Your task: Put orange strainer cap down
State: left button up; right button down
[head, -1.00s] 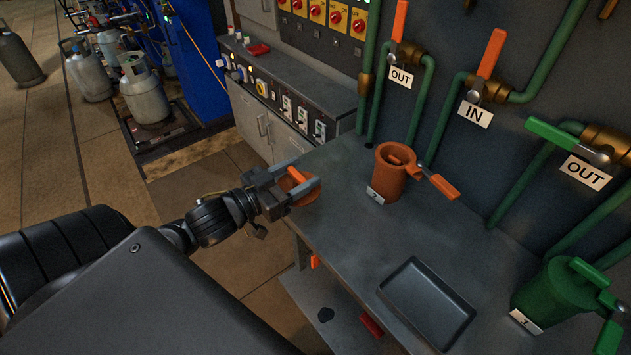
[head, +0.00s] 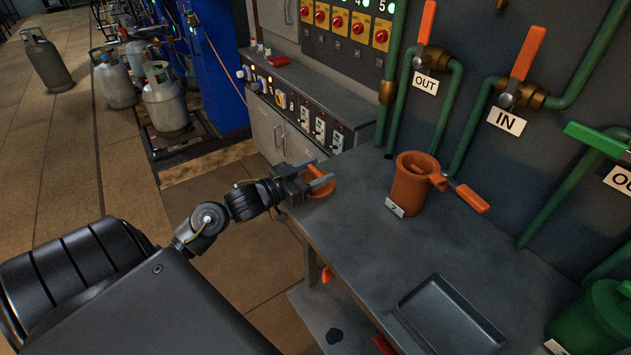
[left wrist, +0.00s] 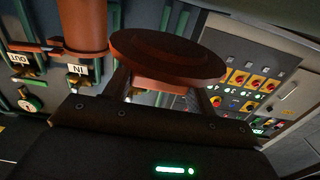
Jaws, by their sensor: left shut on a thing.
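The orange strainer cap (head: 320,185) is a round disc with a raised grip bar. My left gripper (head: 318,180) is shut on it, at the far left corner of the grey table (head: 352,226). In the left wrist view the cap (left wrist: 168,55) sits between the fingers, its disc beyond them. I cannot tell whether the cap touches the table top. The orange strainer body (head: 411,188) stands upright to the right of the gripper, apart from it, with its top open. It also shows in the left wrist view (left wrist: 86,25). My right gripper is not in view.
A shallow dark tray (head: 450,318) lies on the table's near part. A green strainer (head: 592,318) stands at the right. Pipes with orange valve handles (head: 527,52) line the wall behind. The table top between cap and tray is clear.

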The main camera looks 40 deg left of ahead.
pick_arm(q)
notch_tip(320, 180, down, 3)
jog(key=shift+w+a+f, duration=0.1)
jog(key=shift+w+f, duration=0.05)
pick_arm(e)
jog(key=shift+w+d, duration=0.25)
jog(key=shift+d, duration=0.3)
pick_arm(q)
jog(key=shift+f, duration=0.15)
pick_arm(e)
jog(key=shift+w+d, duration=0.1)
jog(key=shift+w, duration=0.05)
pick_arm(q)
jog(key=o, duration=1.3)
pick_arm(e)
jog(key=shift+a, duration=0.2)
pick_arm(q)
jog(key=shift+s, duration=0.2)
jog(key=v, duration=1.1)
jog(key=shift+s+a+b, duration=0.15)
jog(key=shift+s+b, duration=0.2)
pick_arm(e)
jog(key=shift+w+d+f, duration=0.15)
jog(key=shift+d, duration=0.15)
